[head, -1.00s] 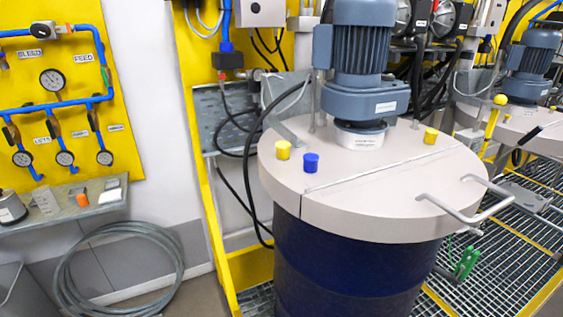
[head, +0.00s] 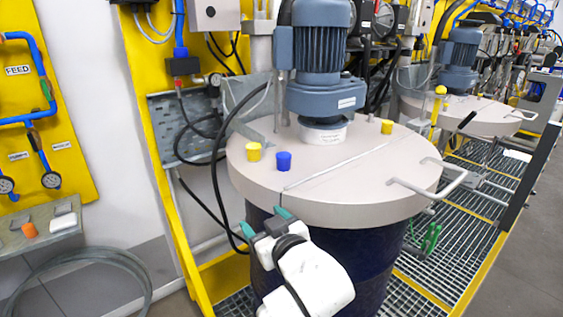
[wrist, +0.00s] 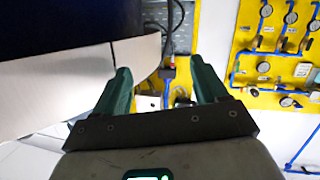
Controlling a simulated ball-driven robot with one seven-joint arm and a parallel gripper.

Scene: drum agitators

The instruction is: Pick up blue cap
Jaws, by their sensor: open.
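The blue cap (head: 283,161) stands upright on the pale round drum lid (head: 340,203), near its left front edge, in the head view. A yellow cap (head: 254,151) stands just left of it. My gripper (head: 266,220) has green fingers and is open and empty. In the head view it appears below the blue cap, in front of the drum's left side near the lid's rim. The wrist view shows the spread fingers (wrist: 160,68) with nothing between them. The blue cap is not visible there.
A blue-grey motor (head: 322,65) rises from the lid behind the caps. Another yellow cap (head: 387,127) stands farther right. A bent metal handle (head: 440,185) sticks out at the lid's right. A black cable (head: 222,140) hangs left of the drum. The lid's front is clear.

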